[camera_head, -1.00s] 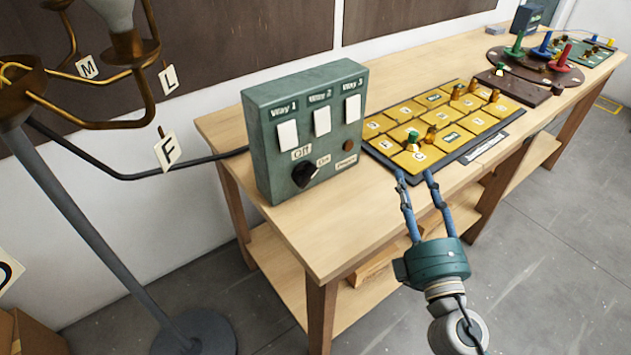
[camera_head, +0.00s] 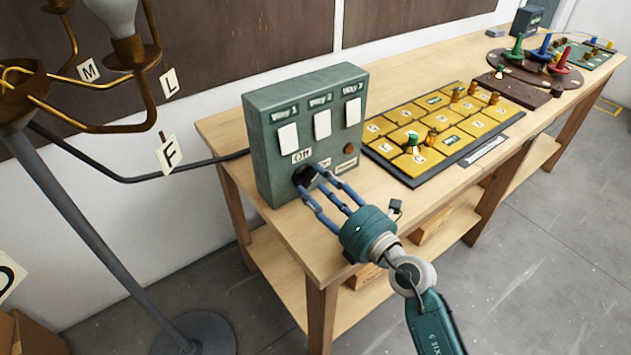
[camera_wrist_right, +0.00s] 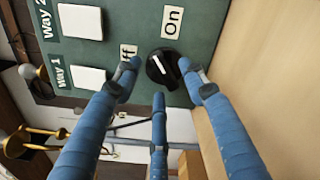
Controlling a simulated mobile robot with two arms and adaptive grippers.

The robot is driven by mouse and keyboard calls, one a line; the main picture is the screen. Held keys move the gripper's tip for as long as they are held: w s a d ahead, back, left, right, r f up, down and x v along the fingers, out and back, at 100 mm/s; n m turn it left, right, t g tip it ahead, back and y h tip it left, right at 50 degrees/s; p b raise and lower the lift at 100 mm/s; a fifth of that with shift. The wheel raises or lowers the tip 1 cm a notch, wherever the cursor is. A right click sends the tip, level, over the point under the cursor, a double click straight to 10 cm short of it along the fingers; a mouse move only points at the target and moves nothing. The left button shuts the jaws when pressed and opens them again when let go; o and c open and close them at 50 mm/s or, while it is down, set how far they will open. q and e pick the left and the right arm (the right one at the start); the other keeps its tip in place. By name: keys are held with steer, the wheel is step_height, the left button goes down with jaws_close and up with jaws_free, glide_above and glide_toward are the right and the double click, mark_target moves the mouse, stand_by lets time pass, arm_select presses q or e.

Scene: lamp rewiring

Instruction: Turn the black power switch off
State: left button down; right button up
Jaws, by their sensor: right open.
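The black power switch (camera_head: 303,174) is a round knob low on the front of the green control box (camera_head: 270,160). In the right wrist view the black knob (camera_wrist_right: 165,68) has a white pointer mark. The "On" label (camera_wrist_right: 172,19) is clear there, while a finger partly covers the "Off" label (camera_wrist_right: 127,51). I cannot tell for sure which label the mark points at. My right gripper (camera_head: 313,181) is open, with its blue fingers spread around the knob. In the right wrist view its fingertips (camera_wrist_right: 160,75) look close to the knob; contact is unclear. My left gripper is not in view.
The box stands on a wooden table (camera_head: 225,130), with three white rocker switches above the knob. A yellow tiled board (camera_head: 455,130) lies to its right. A lamp stand (camera_head: 90,230) with hanging letter tags is at left, and a black cable (camera_head: 130,180) runs behind the box.

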steer(key=shift+x, duration=0.8)
jaws_close()
